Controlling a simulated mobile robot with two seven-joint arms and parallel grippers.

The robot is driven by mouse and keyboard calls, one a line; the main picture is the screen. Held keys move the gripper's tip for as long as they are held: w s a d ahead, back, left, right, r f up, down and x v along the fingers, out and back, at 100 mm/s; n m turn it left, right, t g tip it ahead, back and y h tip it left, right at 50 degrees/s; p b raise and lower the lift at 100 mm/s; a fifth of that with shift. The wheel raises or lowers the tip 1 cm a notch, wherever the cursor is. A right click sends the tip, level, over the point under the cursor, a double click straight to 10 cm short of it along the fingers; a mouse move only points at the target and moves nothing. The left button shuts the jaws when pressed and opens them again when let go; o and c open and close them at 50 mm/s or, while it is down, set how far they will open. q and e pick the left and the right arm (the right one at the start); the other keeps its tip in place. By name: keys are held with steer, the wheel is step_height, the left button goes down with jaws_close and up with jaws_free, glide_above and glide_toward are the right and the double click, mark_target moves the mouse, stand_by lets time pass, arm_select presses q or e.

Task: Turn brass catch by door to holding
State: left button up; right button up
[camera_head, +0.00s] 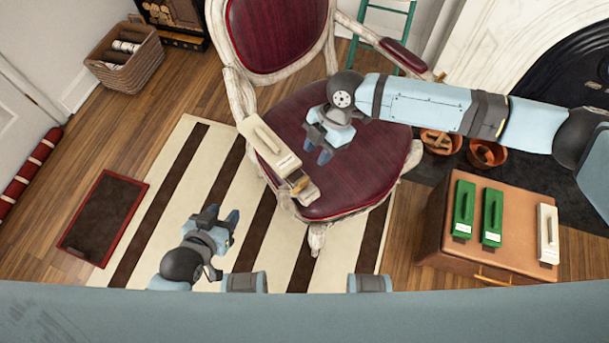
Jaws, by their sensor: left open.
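A long cream box (268,143) lies at a slant across the front left part of a dark red chair seat (350,188). Near its lower end is a small brass-coloured part (299,183), likely the catch; how it is turned is too small to tell. A paler end piece (308,194), perhaps the door, lies beside it. My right gripper (319,149) is over the seat, right of the box and apart from it; its finger gap is unclear. My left gripper (222,217) is open and empty over the striped rug, left of and below the box.
A brown case (450,235) at right bears two green boxes (464,208) and another cream one (548,232). Clay pots (487,153) stand behind it. The striped rug (160,190), a red-edged mat (103,215) and a wicker basket (127,65) are at left.

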mark_target(304, 180)
steer(key=x, duration=1)
steer(key=shift+a+b, duration=0.1)
steer(key=shift+b, duration=0.25)
jaws_close()
